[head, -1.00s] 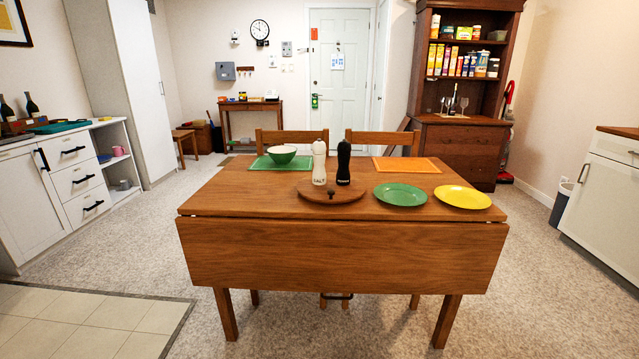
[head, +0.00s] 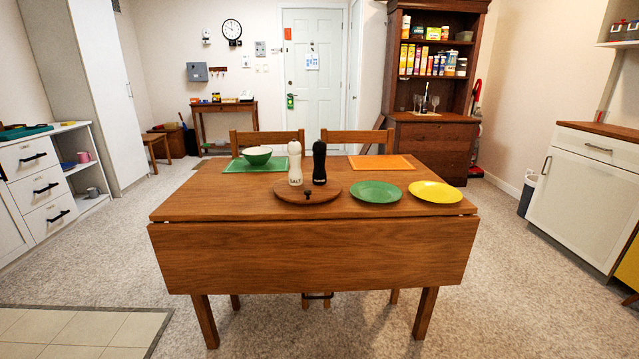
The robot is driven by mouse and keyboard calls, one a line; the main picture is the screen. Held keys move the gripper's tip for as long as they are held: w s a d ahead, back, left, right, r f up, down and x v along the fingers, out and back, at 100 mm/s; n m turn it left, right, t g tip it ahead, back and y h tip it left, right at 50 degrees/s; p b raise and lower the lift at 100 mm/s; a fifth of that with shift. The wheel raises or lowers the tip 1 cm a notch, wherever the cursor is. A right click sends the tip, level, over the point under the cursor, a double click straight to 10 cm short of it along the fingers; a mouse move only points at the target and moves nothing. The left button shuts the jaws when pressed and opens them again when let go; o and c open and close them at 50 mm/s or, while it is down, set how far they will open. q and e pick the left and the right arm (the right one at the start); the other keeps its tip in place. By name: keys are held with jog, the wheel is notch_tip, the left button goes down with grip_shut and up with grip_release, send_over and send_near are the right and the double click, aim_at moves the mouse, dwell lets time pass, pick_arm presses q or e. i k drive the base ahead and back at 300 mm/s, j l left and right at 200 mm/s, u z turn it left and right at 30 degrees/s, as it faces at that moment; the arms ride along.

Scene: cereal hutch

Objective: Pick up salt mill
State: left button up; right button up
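The salt mill (head: 295,164) is white with dark lettering that reads as salt. It stands upright on a round wooden board (head: 330,191) on the dining table (head: 230,204). A black pepper mill (head: 319,164) stands upright just to its right on the same board. A small dark knob shows at the board's front edge. Neither of my grippers is in the head view.
A green plate (head: 376,192) and a yellow plate (head: 435,192) lie to the right of the board. Two chairs stand behind the table. The carpet (head: 80,262) around it is open.

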aim_at(296, 176)
jog(key=i+j+z, duration=0.1)
jog(key=j+z, duration=0.3)
jog(key=j, duration=0.3)
jog(key=j+z, duration=0.35)
jog(key=j, duration=0.3)
jog(key=j+z, duration=0.4)
jog(key=j, duration=0.35)
jog(key=k, duration=0.05)
